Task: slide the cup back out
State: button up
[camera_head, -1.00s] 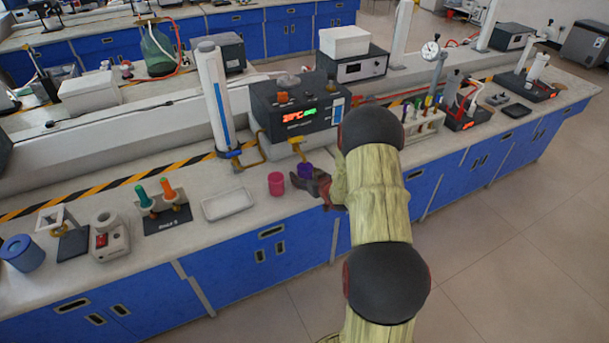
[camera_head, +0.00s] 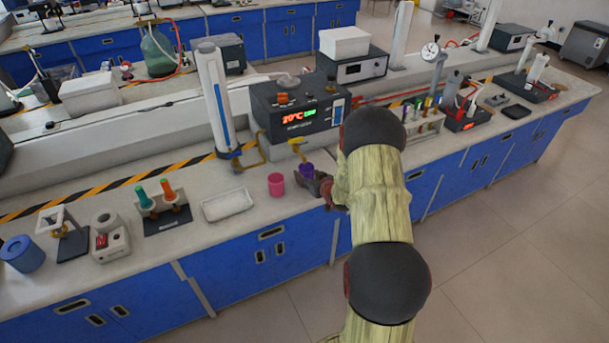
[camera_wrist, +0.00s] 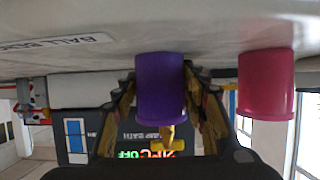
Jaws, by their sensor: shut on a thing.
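A purple cup (camera_head: 306,170) stands on the bench in front of the black device with the lit display. My gripper (camera_head: 314,180) is at the cup from its right and front side. In the wrist view, which is upside down, the purple cup (camera_wrist: 160,90) sits between the two fingers of my gripper (camera_wrist: 160,100), which are shut on it. A brass tap (camera_head: 297,146) of the device is just behind and above the cup; in the wrist view it shows past the cup's rim.
A pink cup (camera_head: 276,184) stands just left of the purple cup, apart from it. The black device (camera_head: 297,112) stands behind. A white tray (camera_head: 227,204) lies further left. A rack of coloured tubes (camera_head: 424,122) stands right of my arm.

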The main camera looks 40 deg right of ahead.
jog(key=shift+s+d+p, duration=0.35)
jog(key=shift+s+d, duration=0.1)
jog(key=shift+d, duration=1.6)
jog(key=shift+s+d+p, duration=0.35)
jog(key=shift+s+d, duration=0.15)
jog(key=shift+d, duration=1.6)
jog(key=shift+s+d+p, duration=0.35)
jog(key=shift+s+d, duration=0.1)
jog(key=shift+d, duration=1.6)
jog(key=o, duration=0.8)
jog(key=shift+o, duration=0.3)
jog(key=shift+p+v, duration=2)
jog(key=shift+v, duration=1.95)
jog(key=shift+s+a+r, duration=0.2)
jog(key=shift+s+r, duration=0.05)
jog(key=shift+s, duration=0.25)
jog(key=shift+r, duration=0.1)
